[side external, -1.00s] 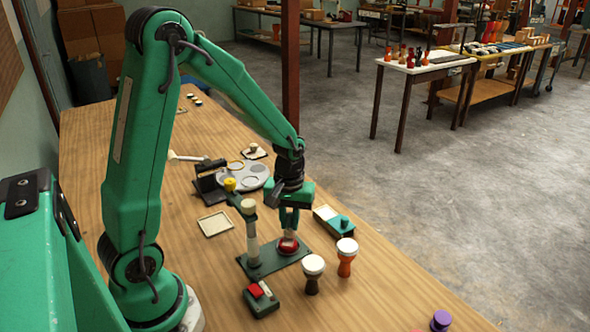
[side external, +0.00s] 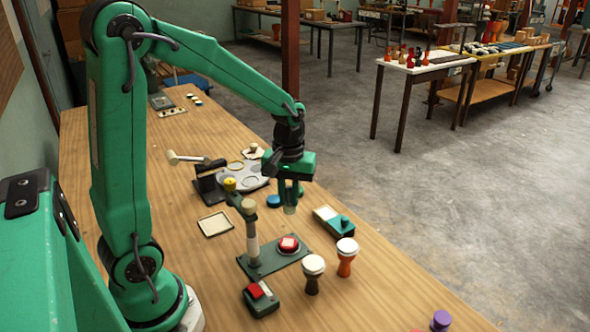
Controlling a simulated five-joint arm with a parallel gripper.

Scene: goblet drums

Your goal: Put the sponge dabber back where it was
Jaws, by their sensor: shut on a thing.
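My gripper (side external: 291,199) is shut on a small pale, upright piece (side external: 290,209), which I take to be the sponge dabber. The fingers hide its upper part. It hangs above the table, behind the green base plate (side external: 262,270) and apart from it in the picture. On the plate are a red round pad with a pale centre (side external: 288,243) and a pale upright post (side external: 252,238).
Two white-topped goblet drums, one dark (side external: 312,284) and one orange (side external: 346,266), stand at front right. A teal and white box (side external: 333,220), a blue disc (side external: 273,201), a grey round-welled tray (side external: 258,180) and a square tray (side external: 215,224) are nearby.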

